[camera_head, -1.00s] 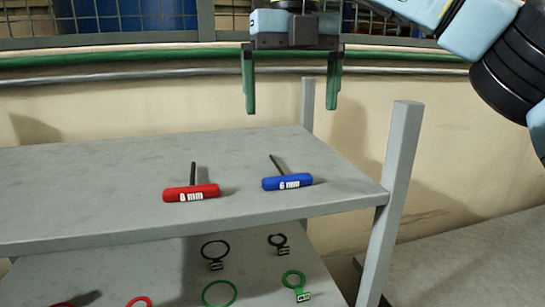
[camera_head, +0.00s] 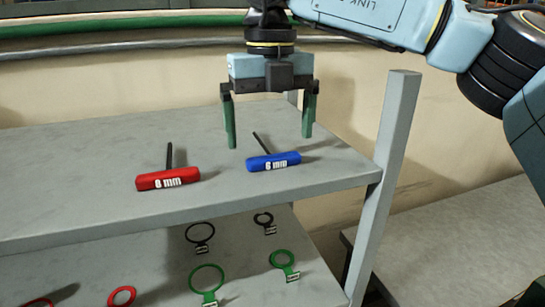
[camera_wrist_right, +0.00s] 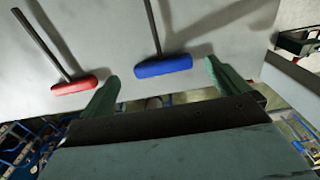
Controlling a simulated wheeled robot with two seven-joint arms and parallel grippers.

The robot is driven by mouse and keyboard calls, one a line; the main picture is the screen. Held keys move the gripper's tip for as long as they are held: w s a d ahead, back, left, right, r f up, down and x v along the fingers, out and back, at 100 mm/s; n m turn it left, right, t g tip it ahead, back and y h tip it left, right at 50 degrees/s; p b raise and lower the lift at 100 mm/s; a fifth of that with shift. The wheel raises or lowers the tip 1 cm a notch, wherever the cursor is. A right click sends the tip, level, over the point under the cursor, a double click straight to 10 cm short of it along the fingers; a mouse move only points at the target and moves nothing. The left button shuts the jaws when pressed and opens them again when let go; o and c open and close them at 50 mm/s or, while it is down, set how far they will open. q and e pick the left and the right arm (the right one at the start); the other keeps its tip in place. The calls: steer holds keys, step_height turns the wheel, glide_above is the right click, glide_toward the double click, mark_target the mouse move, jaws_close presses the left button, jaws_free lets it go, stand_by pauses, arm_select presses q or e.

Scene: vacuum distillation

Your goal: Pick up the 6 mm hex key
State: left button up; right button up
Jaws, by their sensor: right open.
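The 6 mm hex key (camera_head: 273,161) has a blue T-handle marked "6 mm" and a dark shaft. It lies on the grey upper shelf, shaft pointing to the back. A red hex key (camera_head: 168,179) marked "8 mm" lies to its left. My right gripper (camera_head: 270,142) is open and empty, with green fingers above and behind the blue handle in the head view. In the right wrist view, the blue handle (camera_wrist_right: 163,66) shows between and beyond the open fingertips (camera_wrist_right: 160,75), and the red handle (camera_wrist_right: 74,86) is outside the left finger. My left gripper is not in view.
The upper shelf (camera_head: 80,205) is otherwise bare. A grey shelf post (camera_head: 390,150) stands to the right of the blue key. Black, green and red rings (camera_head: 207,279) with tags lie on the lower shelf. A wall with pipes (camera_head: 120,24) is behind.

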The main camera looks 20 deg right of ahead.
mark_target(269, 161)
steer(key=shift+s+d+f, duration=0.1)
steer(key=shift+s+f, duration=0.05)
steer(key=shift+f, duration=1.65)
steer(key=c, duration=0.9)
steer(key=shift+r, duration=0.1)
steer(key=shift+c, duration=0.2)
